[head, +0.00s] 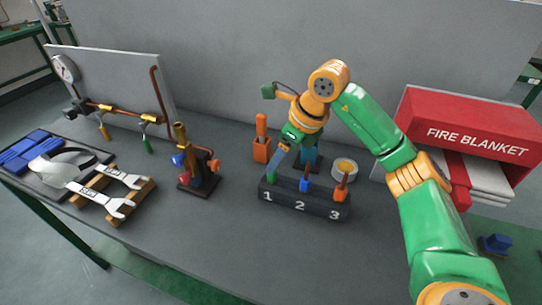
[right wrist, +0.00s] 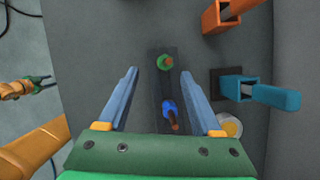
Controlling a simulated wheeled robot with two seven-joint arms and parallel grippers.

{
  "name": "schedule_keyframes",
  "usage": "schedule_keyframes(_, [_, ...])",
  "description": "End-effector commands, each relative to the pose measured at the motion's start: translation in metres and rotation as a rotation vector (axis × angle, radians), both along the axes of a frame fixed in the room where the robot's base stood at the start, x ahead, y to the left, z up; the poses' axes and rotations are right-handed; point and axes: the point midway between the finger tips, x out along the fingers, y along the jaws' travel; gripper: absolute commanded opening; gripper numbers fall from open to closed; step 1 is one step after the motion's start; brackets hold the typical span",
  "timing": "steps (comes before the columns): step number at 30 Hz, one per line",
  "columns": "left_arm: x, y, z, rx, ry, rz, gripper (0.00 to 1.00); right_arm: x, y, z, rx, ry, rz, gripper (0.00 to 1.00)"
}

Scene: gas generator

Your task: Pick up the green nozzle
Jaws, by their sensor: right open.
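The green nozzle (head: 271,178) stands in slot 1 of the black numbered block (head: 300,206). In the right wrist view the green nozzle (right wrist: 165,62) shows from above, beyond the fingertips and between their lines. My right gripper (head: 279,158) is open and empty above slot 1, fingers pointing down. In the right wrist view its two blue-grey fingers (right wrist: 160,82) are wide apart. A blue nozzle (head: 304,181) is in slot 2 and an orange one (head: 342,187) in slot 3. What looks like my left gripper (right wrist: 40,84) is at the wrist view's left edge, too small to read.
An orange holder (head: 262,150), a teal holder (head: 311,155) and a yellow-topped roll (head: 345,168) stand behind the block. A brass valve piece (head: 199,170) stands to the left, with wrenches (head: 107,190) beyond. A red fire blanket box (head: 460,125) is at right.

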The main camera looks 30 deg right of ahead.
Motion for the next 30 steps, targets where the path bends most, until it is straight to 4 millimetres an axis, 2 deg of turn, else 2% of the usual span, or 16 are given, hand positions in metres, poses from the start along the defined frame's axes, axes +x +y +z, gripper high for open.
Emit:
schedule_keyframes(5, [-0.001,0.000,0.003,0.000,0.002,0.000,0.50,0.003,0.002,-0.007,0.004,0.005,0.001,0.66])
schedule_keyframes(12, [-0.003,0.000,0.023,0.001,0.007,0.000,0.50,0.018,0.004,-0.046,0.007,0.010,0.002,0.66])
schedule_keyframes(15, [-0.004,0.000,0.024,0.001,0.008,0.000,0.50,0.023,0.008,-0.062,0.008,0.006,0.003,0.66])
schedule_keyframes(22, [-0.003,0.000,0.022,0.001,0.007,0.000,0.50,0.025,0.008,-0.068,0.007,0.002,0.003,0.66])
schedule_keyframes(23, [-0.003,0.000,0.022,0.001,0.007,0.000,0.50,0.025,0.008,-0.068,0.007,0.002,0.003,0.64])
schedule_keyframes(30, [-0.003,0.000,0.022,0.000,0.006,0.000,0.50,0.025,0.008,-0.068,0.007,0.002,0.003,0.00])
